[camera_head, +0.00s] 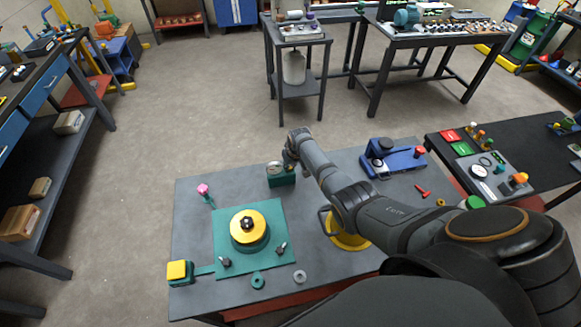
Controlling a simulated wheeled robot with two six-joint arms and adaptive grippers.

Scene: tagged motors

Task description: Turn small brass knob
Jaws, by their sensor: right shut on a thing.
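My right arm reaches from the lower right across the grey table. Its gripper (291,165) points down at the right side of a small green box (281,181) near the table's far edge. A small pale round part (274,167) shows on top of the box, left of the fingers. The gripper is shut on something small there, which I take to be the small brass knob. The knob itself is hidden by the fingers, so its angle cannot be told. My left gripper is not in view.
A green plate (222,225) carries a yellow round part (248,228) with a black knob. A yellow button box (179,272), a pink-topped lever (203,190) and a blue device (391,157) stand around it. Loose rings (299,276) lie near the front.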

